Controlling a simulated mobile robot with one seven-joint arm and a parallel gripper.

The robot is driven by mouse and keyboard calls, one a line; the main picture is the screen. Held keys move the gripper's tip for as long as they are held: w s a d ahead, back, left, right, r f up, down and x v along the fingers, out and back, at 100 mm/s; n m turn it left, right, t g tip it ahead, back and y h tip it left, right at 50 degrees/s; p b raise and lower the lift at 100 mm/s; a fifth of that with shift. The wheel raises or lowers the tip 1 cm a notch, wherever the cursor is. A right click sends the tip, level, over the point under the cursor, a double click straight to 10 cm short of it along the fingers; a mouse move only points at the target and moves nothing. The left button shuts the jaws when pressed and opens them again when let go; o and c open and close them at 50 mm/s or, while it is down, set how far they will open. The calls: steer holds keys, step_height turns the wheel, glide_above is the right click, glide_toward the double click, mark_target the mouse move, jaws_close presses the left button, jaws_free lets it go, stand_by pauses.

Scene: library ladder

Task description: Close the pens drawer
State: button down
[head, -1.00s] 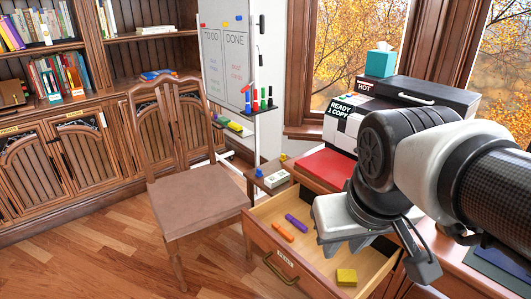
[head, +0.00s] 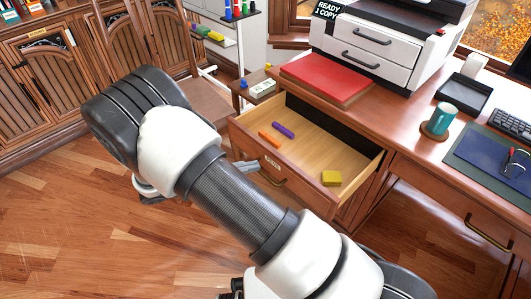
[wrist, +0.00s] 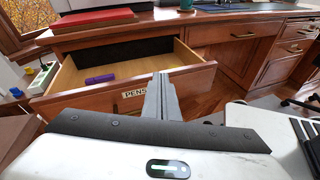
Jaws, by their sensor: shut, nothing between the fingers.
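The pens drawer (head: 300,187) stands pulled out of the wooden desk, with its label and brass handle on the front. The label reads PENS in the wrist view, where the drawer front (wrist: 105,97) also shows. Inside lie an orange marker (head: 269,139), a purple marker (head: 284,130) and a yellow block (head: 331,178). My gripper (head: 248,167) is shut and empty, in front of the drawer front near the label and handle. In the wrist view my gripper (wrist: 163,78) overlaps the front just right of the label; I cannot tell whether it touches. My arm hides part of the floor and chair.
A red folder (head: 327,79), a printer (head: 375,45) and a teal mug (head: 441,119) stand on the desktop. A wooden chair (head: 203,100) is left of the drawer. A second drawer (head: 470,215) sits at the right. The wooden floor (head: 60,215) at left is clear.

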steer(key=a+f+n+t, duration=0.5)
steer(key=f+t, duration=0.1)
steer(key=f, duration=0.2)
steer(key=b, duration=0.2)
glide_toward(275, 156)
steer(key=x, duration=0.6)
steer(key=shift+w+d+r, duration=0.1)
steer(key=shift+w+d, duration=0.05)
